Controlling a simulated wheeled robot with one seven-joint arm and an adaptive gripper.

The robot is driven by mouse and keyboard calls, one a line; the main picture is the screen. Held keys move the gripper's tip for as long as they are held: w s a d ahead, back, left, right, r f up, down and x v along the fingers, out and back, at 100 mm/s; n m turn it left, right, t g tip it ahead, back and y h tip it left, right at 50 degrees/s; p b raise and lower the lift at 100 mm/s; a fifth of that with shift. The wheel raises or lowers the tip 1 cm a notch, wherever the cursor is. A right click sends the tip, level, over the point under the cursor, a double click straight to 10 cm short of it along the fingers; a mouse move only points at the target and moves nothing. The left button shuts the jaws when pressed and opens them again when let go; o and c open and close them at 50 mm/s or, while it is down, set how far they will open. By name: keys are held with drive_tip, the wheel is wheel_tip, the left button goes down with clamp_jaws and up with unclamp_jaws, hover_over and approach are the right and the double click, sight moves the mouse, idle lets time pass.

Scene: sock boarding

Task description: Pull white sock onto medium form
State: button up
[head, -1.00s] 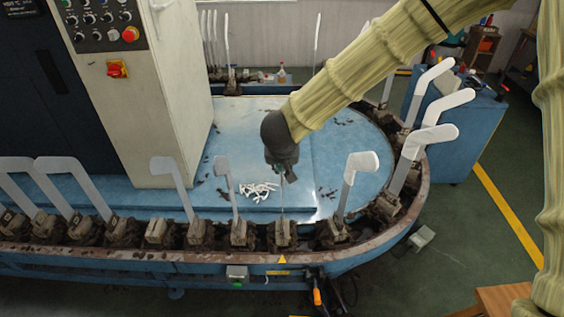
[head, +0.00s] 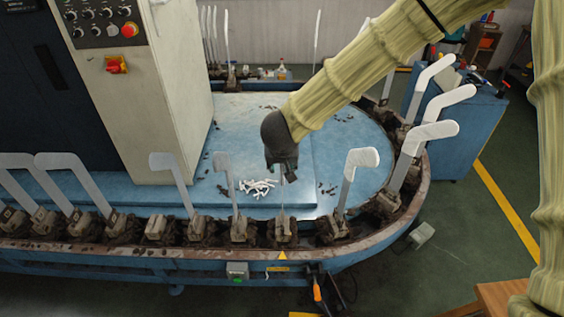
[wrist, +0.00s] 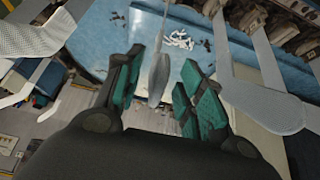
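My gripper (head: 282,174) points down over the conveyor's near side, above a form (head: 283,207) that I see nearly edge-on. In the wrist view my gripper (wrist: 160,60) is open, with green pads on both fingers. That grey form (wrist: 159,78) stands between the fingers, with a gap to each side. I cannot make out a sock on it or in the fingers. Other pale flat forms stand along the belt, one to the left (head: 223,175) and one to the right (head: 356,165). I cannot tell which is medium.
A heap of small white pieces (head: 258,188) lies on the blue table (head: 235,125) behind the form. Neighbouring forms stand close on both sides. A machine cabinet (head: 165,100) rises at the left, and a blue cabinet (head: 455,140) stands at the right.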

drive_tip(key=shift+r, duration=0.1)
drive_tip(key=v, duration=1.1)
drive_tip(key=shift+s+r, duration=0.25)
drive_tip(key=shift+r, duration=0.05)
drive_tip(key=shift+d, duration=0.1)
drive_tip(key=s+d+f+g+b, duration=0.15)
drive_tip(key=d+f, duration=0.25)
drive_tip(key=f, duration=0.7)
drive_tip(key=s+d+f+h+b, duration=0.1)
drive_tip(key=s+d+f+b, duration=0.2)
drive_tip(key=f, duration=0.7)
drive_tip(key=s+d+f, duration=0.3)
drive_tip(key=d+f, duration=0.2)
drive_tip(key=f, duration=0.6)
drive_tip(key=s+d+f+g+b, duration=0.1)
drive_tip(key=s+d+f, duration=0.2)
drive_tip(key=s+f, duration=0.4)
drive_tip(key=s+d+f+g+b, duration=0.2)
drive_tip(key=s+d+f, duration=0.2)
drive_tip(key=s+f, duration=0.3)
drive_tip(key=s+d+f+g+y+b, duration=0.1)
drive_tip(key=s+d+f+b, duration=0.1)
drive_tip(key=s+d+f, duration=0.2)
drive_tip(key=s+f, duration=0.3)
drive_tip(key=s, duration=0.4)
drive_tip(key=shift+s+m, duration=0.3)
